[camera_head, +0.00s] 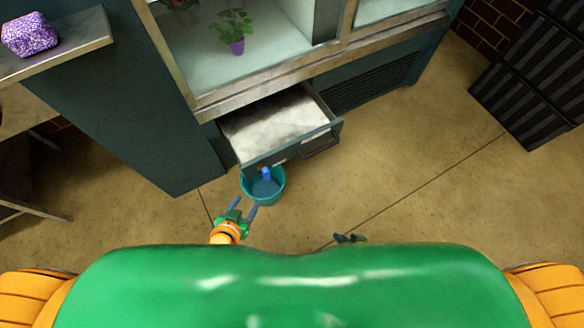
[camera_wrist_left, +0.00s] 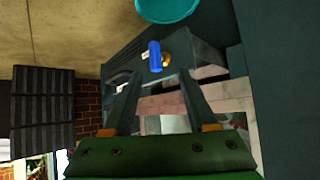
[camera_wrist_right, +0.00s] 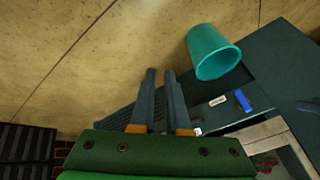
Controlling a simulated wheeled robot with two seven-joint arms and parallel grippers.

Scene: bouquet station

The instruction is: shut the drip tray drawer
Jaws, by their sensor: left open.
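The drip tray drawer (camera_head: 282,124) is pulled out from under the cabinet, with its pale, empty-looking inside showing. A dark bar handle (camera_head: 321,147) is on its front. A blue piece (camera_wrist_left: 155,56) shows at the drawer front in the left wrist view. My left gripper (camera_head: 245,206) is open and empty, close in front of the drawer's left corner, beside a teal bucket (camera_head: 263,192). My right gripper (camera_head: 349,238) is low at the right, mostly hidden by my body and apart from the drawer. Its fingers (camera_wrist_right: 160,75) show a narrow gap with nothing between them.
The teal bucket stands on the floor just before the drawer's left front corner. A potted plant (camera_head: 236,46) stands in the cabinet above. Black crates (camera_head: 530,75) are stacked at the right. The floor (camera_head: 410,160) between drawer and crates is clear.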

